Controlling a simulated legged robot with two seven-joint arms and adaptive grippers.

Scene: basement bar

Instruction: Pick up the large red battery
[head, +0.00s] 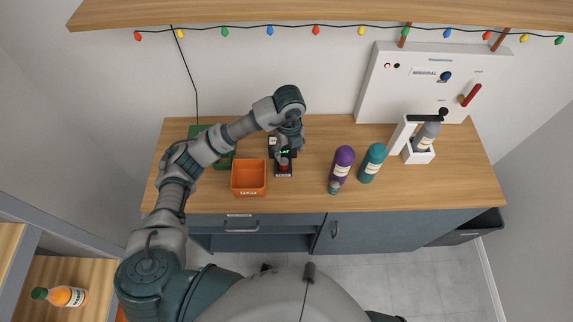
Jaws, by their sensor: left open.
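A small red object (284,168), which looks like the large red battery, sits in a black device (283,175) on the wooden counter. The device has a pale label on its front and a green-lit display. My left arm reaches in from the left, and my left gripper (285,155) is open and points down over the device, close to the red object. The gripper hides part of both, and I cannot tell whether its fingers touch the red object. My right gripper is not in view.
An orange bin (249,191) stands just left of the device, with a green item (221,163) behind it. A white dispenser (402,135) holds a grey bottle (427,136). The counter's front edge (400,208) is clear.

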